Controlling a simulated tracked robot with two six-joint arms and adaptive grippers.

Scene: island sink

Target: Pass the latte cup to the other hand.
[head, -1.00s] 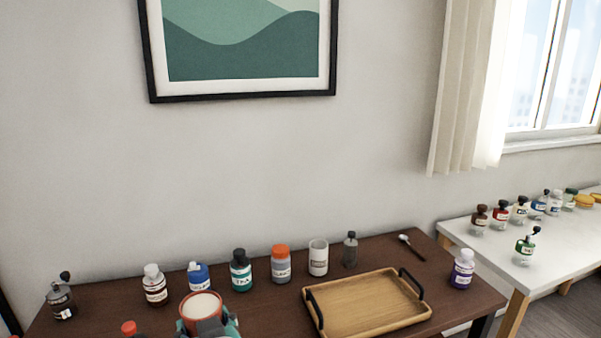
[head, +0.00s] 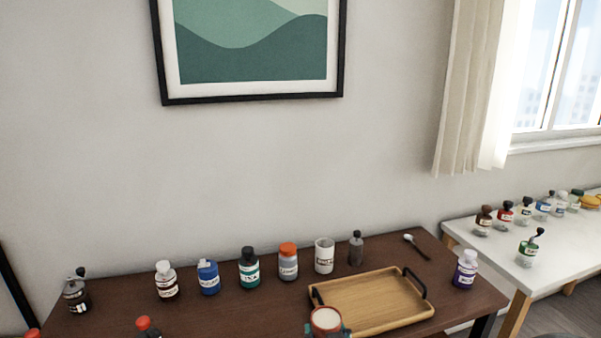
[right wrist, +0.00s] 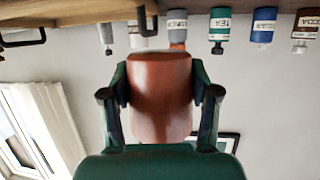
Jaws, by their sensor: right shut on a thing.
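The latte cup (head: 326,319) is reddish-brown with a pale drink inside. It shows at the bottom edge of the head view, in front of the wooden tray's near-left corner. My right gripper (right wrist: 161,95) is shut on the cup, with a dark finger on each side of it in the right wrist view, where the cup (right wrist: 160,90) fills the middle. In the head view only small teal parts of this gripper show beside the cup. My left gripper is not in view.
A wooden tray (head: 378,296) with black handles lies on the dark brown table (head: 225,318). Several bottles and a white cup (head: 324,256) stand in a row behind. A red-capped bottle (head: 147,327) stands at the front left. A purple-labelled bottle (head: 465,268) stands right of the tray.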

